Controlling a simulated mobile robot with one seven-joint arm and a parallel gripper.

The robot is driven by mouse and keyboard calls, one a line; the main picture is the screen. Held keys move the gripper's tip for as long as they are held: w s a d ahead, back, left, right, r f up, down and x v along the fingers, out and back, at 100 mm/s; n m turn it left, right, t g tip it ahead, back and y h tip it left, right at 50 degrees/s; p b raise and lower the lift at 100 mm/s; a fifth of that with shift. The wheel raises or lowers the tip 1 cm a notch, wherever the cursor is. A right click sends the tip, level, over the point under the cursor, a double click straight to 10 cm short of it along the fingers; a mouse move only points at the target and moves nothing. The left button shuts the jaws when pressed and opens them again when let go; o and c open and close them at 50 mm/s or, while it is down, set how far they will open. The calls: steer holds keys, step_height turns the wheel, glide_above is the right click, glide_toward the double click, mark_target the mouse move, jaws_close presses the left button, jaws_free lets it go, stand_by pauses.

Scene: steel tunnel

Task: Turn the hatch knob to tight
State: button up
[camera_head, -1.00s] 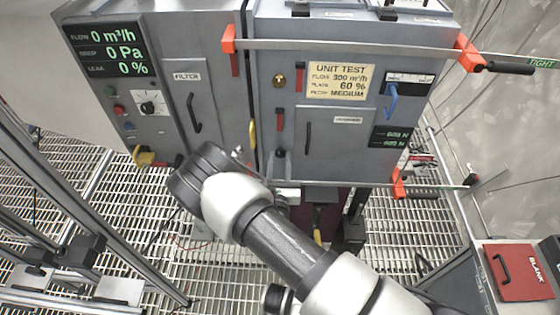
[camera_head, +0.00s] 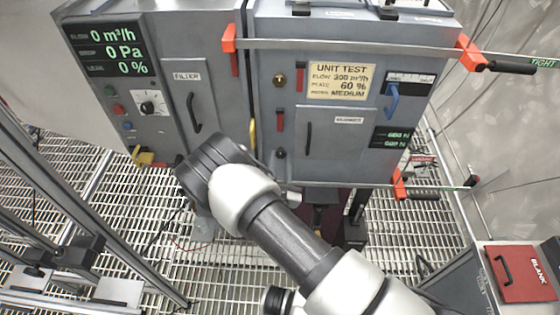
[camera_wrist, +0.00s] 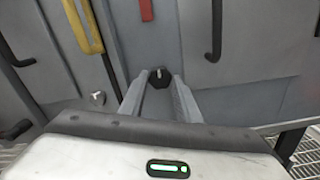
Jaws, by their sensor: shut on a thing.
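The small black hatch knob (camera_head: 281,153) sits low on the grey cabinet front, under a red strip. In the wrist view the knob (camera_wrist: 159,80) has a short pale mark pointing roughly up. My gripper (camera_wrist: 160,78) has its two grey fingers on either side of the knob, shut on it. In the head view my wrist and arm cover the lower front left of the knob, and my fingers cannot be made out. A green TIGHT label (camera_head: 544,63) shows at the far right, beside the upper clamp bar's black handle.
A yellow handle (camera_wrist: 83,24) and a small metal stud (camera_wrist: 98,98) lie left of the fingers. A black door handle (camera_wrist: 214,32) is to the right. Red clamps (camera_head: 468,52) hold a long bar across the cabinet. A red BLANK panel (camera_head: 520,272) stands lower right.

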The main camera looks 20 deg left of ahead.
steer(key=o, duration=1)
steer(key=shift+o, duration=0.2)
steer(key=b+v, duration=0.1)
steer(key=v, duration=1.6)
steer(key=shift+s+b, duration=0.2)
steer(key=shift+b, duration=0.15)
steer(key=shift+d, duration=0.1)
